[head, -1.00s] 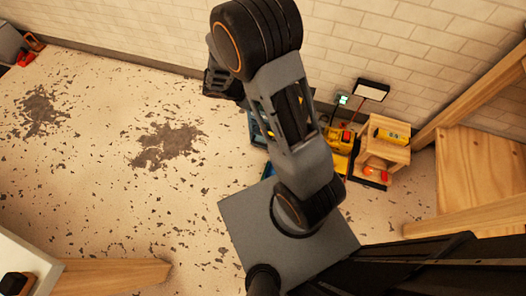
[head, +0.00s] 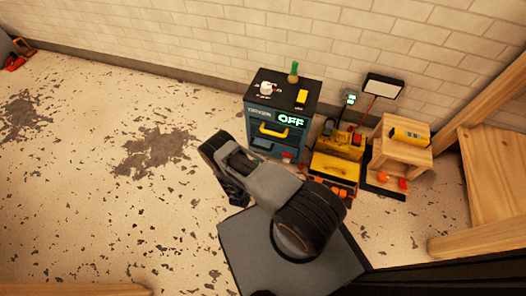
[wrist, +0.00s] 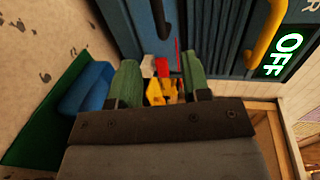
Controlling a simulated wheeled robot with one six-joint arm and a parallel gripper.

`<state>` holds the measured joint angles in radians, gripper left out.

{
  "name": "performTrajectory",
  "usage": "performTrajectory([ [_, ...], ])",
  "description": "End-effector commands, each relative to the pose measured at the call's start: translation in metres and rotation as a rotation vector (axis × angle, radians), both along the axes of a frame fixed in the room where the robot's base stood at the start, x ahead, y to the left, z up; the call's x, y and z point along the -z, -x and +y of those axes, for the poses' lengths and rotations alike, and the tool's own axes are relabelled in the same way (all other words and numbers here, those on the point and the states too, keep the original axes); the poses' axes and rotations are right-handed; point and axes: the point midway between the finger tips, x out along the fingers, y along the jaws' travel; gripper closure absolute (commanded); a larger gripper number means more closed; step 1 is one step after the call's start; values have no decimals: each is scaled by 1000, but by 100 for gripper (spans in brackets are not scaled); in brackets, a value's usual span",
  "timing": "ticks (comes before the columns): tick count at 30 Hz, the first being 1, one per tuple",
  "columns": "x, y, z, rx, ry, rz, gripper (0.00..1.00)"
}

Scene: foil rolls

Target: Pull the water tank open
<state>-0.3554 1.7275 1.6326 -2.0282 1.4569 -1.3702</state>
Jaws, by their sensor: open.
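A dark blue cabinet marked DRYER (head: 258,113), with a lit OFF display (head: 291,120), stands against the wall. Its front has a yellow handle (head: 272,131), which also shows at upper right in the wrist view (wrist: 262,35). Lower on the blue front, a dark handle (wrist: 160,18) shows at the top of the wrist view. No water tank label is readable, so I cannot tell which part is the tank. My gripper (wrist: 160,88) is open, its two green fingers apart with nothing gripped. It points toward the lower front, apart from the dark handle. The fingers cannot be made out in the head view.
Right of the cabinet are a yellow toolbox (head: 335,168), a small wooden stand (head: 402,152) and a lamp (head: 384,86). A blue object (wrist: 88,90) lies left of my fingers in the wrist view. The floor left of the cabinet is clear.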

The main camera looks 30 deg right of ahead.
Motion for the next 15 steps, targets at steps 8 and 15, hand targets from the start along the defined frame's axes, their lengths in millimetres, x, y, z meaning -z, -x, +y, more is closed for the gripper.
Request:
performTrajectory([
  [8,14,-31,-34,3,2,0,56],
  [15,23,-62,-65,1,1,-1,56],
])
